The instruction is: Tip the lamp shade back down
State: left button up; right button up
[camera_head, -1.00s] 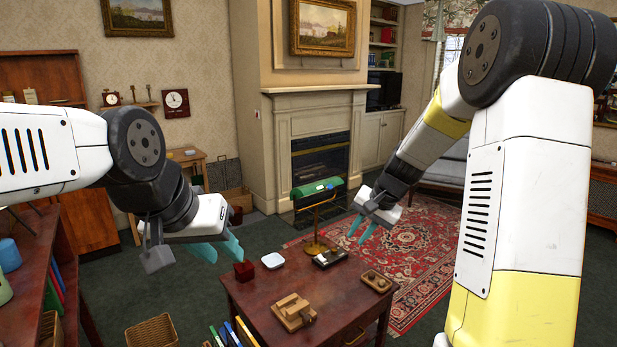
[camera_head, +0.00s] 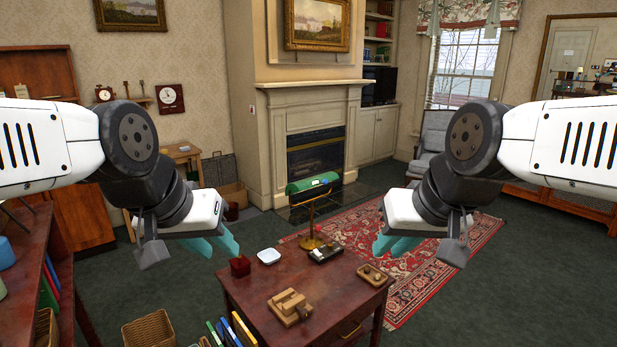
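The desk lamp has a green shade (camera_head: 312,183) on a thin brass stand (camera_head: 311,222), rising from the far side of the wooden desk (camera_head: 250,291). A small white and blue patch shows on the shade's front. The shade's exact tilt is hard to judge from here. My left gripper (camera_head: 216,243) is left of the lamp, its teal fingers apart and empty. My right gripper (camera_head: 393,245) is right of the lamp, its teal fingers apart and empty. Neither touches the lamp.
On the desk are a red box (camera_head: 240,266), a white dish (camera_head: 269,256), a dark tray (camera_head: 325,253), a wooden block piece (camera_head: 289,306) and a small wooden tray (camera_head: 373,275). A bookcase stands at left. A fireplace (camera_head: 316,160) is behind the lamp.

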aim_at(314, 182)
jog(key=i+l+u, duration=0.15)
jog(key=i+l, duration=0.7)
jog(key=i, duration=0.15)
